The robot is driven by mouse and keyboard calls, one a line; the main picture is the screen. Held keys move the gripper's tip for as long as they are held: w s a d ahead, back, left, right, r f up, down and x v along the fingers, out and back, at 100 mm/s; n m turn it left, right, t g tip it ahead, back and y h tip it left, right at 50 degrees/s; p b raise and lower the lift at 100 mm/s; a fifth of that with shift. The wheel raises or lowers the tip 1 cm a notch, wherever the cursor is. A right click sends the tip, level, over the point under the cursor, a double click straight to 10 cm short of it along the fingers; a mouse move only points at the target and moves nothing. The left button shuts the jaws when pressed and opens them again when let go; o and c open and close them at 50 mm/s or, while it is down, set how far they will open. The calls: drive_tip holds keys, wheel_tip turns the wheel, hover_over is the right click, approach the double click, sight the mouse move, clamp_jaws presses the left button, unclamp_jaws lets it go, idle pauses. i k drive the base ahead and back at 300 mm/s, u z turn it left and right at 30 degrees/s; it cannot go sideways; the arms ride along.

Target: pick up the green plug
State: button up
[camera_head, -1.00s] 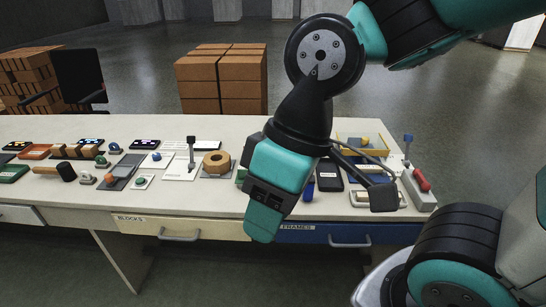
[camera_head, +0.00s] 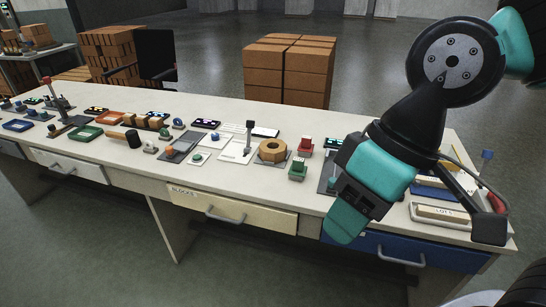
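A small green block (camera_head: 298,170), which looks like the green plug, stands on the workbench (camera_head: 130,165) near its front edge, right of the wooden ring. I cannot be sure it is the plug, as other small green pieces lie further left. My gripper (camera_head: 347,222) hangs in front of the bench's front edge, to the right of the green block and apart from it. The fingers are seen from the side, so their opening is unclear. Nothing shows held in it. The arm hides part of the bench's right end.
Right behind the green block is a red block (camera_head: 305,147); a wooden hexagonal ring (camera_head: 272,151) is to its left. An upright dark lever (camera_head: 249,138) stands further left. Many trays and a black mallet (camera_head: 126,138) crowd the left.

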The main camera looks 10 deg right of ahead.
sight(298, 172)
drive_tip(key=u, duration=0.65)
drive_tip(key=i, duration=0.8)
